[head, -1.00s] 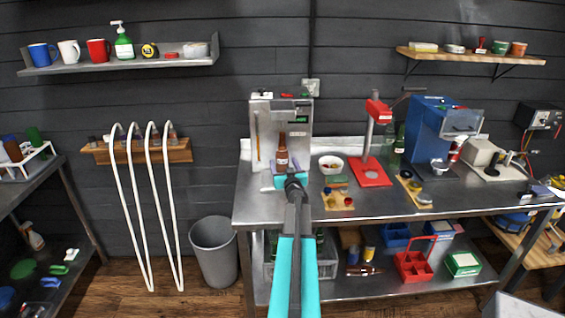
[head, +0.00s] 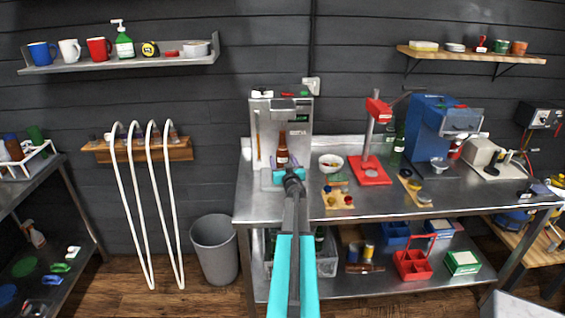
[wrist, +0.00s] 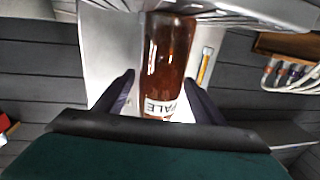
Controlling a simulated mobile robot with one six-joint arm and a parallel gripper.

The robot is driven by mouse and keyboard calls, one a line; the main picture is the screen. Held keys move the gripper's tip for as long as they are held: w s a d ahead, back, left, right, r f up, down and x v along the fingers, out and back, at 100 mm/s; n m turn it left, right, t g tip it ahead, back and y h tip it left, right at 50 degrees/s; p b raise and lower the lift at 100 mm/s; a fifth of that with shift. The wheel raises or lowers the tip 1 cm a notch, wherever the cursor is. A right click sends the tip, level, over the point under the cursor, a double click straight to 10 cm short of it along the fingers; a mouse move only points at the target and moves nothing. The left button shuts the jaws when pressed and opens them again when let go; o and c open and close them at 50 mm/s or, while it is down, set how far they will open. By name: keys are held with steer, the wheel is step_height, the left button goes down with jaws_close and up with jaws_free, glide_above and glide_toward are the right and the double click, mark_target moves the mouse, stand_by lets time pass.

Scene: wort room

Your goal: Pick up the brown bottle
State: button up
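The brown bottle (head: 282,150) stands upright in front of a grey machine at the left end of the steel bench. It has a pale label. My gripper (head: 285,163) is at the bottle's near side, low on it, and hides its base. In the wrist view the brown bottle (wrist: 168,55) appears upside down, with its "PALE" label partly cut off by my gripper. The two dark fingers of my gripper (wrist: 160,85) stand apart on either side of the bottle. A gap shows at the left finger; the right one overlaps the bottle's edge in the picture.
The grey machine (head: 264,120) stands close behind the bottle. To the right are a white bowl (head: 331,163), a wooden board (head: 338,201), a red stand (head: 370,172) and a green bottle (head: 398,148). A grey bin (head: 214,250) stands left of the bench.

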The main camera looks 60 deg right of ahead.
steer(key=c, duration=1.4)
steer(key=shift+r, duration=0.15)
steer(key=shift+r, duration=0.6)
steer(key=b+v, duration=0.3)
steer(key=v, duration=1.5)
steer(key=shift+b, duration=0.4)
steer(key=shift+r, duration=0.15)
